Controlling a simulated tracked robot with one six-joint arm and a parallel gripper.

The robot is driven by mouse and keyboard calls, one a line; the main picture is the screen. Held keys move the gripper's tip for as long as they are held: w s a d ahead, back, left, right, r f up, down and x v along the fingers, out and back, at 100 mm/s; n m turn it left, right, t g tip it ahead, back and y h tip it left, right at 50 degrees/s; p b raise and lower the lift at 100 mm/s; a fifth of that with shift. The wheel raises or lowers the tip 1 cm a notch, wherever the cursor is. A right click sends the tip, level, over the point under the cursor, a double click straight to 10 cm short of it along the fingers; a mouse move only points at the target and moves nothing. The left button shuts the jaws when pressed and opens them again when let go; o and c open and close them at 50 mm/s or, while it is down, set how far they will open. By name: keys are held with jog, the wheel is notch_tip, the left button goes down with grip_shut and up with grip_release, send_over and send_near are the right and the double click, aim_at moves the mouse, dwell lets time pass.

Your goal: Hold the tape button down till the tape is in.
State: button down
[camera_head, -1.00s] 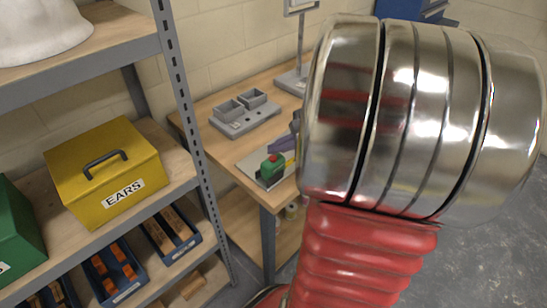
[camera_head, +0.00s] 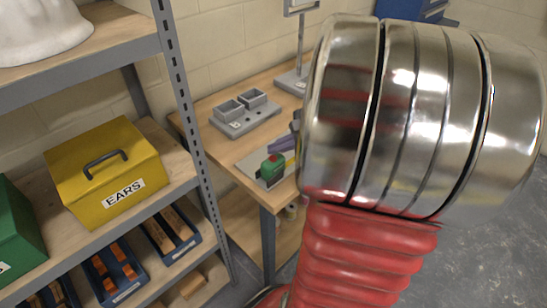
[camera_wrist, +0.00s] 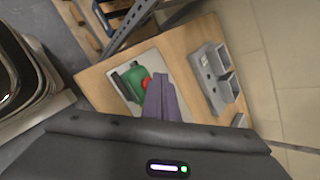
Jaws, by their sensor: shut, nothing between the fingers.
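The tape measure is a green case (camera_head: 271,172) with a red button (camera_head: 273,158) on top, on a pale board on the bench. A bit of yellow tape (camera_head: 291,161) shows to its right, partly hidden behind my arm. My gripper (camera_head: 273,147) has purple fingers, shut and empty, just behind and above the button. In the wrist view my fingertips (camera_wrist: 158,78) are beside the red button (camera_wrist: 147,82) and the green case (camera_wrist: 133,80). I cannot tell whether they touch the button. The tape is not clear in that view.
A grey fixture with two square cups (camera_head: 243,112) stands farther back on the wooden bench (camera_head: 205,108). A grey stand (camera_head: 298,60) is behind. Shelving at left holds a yellow EARS box (camera_head: 105,172). My arm blocks the bench's right side.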

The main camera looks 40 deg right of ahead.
jog(key=shift+f, duration=0.1)
jog(key=shift+f, duration=0.25)
jog(key=shift+f, duration=0.4)
dwell(0.9)
dwell(0.9)
jog(key=shift+r, duration=0.8)
jog(key=shift+r, duration=2.5)
